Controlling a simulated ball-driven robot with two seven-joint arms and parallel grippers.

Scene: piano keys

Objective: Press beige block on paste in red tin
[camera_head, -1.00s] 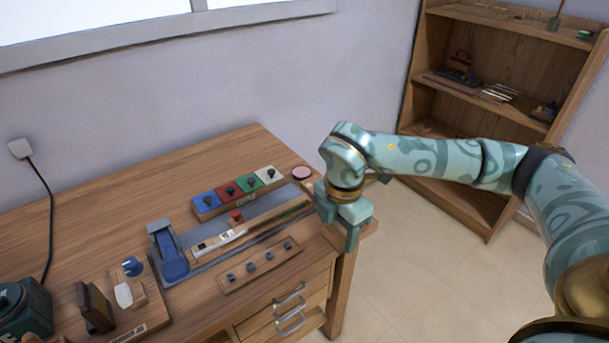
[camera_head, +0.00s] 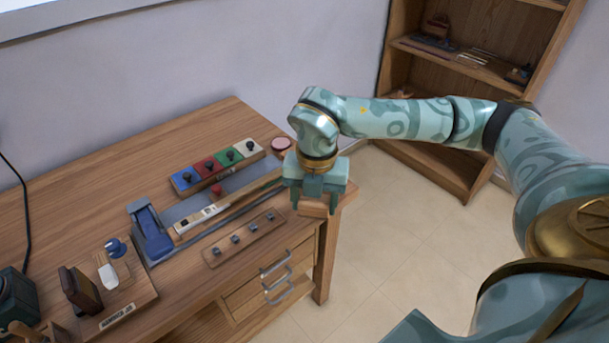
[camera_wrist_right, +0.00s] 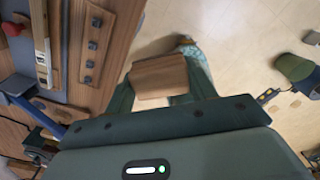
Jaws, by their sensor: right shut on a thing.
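My right gripper (camera_head: 314,205) is shut on a beige wooden block (camera_head: 314,209) beside the right edge of the desk. In the right wrist view the block (camera_wrist_right: 158,78) sits between the two fingers, with pale floor behind it. A small round tin (camera_head: 281,144) with a pinkish top and a reddish rim stands at the desk's back right. The gripper is in front of the tin and to its right, apart from it. I cannot make out the paste clearly. My left gripper is not in view.
A wooden strip with blue, red, green and white squares (camera_head: 218,166) lies left of the tin. A blue lever device (camera_head: 151,232), a red knob (camera_head: 216,190) and a strip of dark pegs (camera_head: 243,238) are on the desk (camera_head: 110,180). A bookcase (camera_head: 392,75) stands behind.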

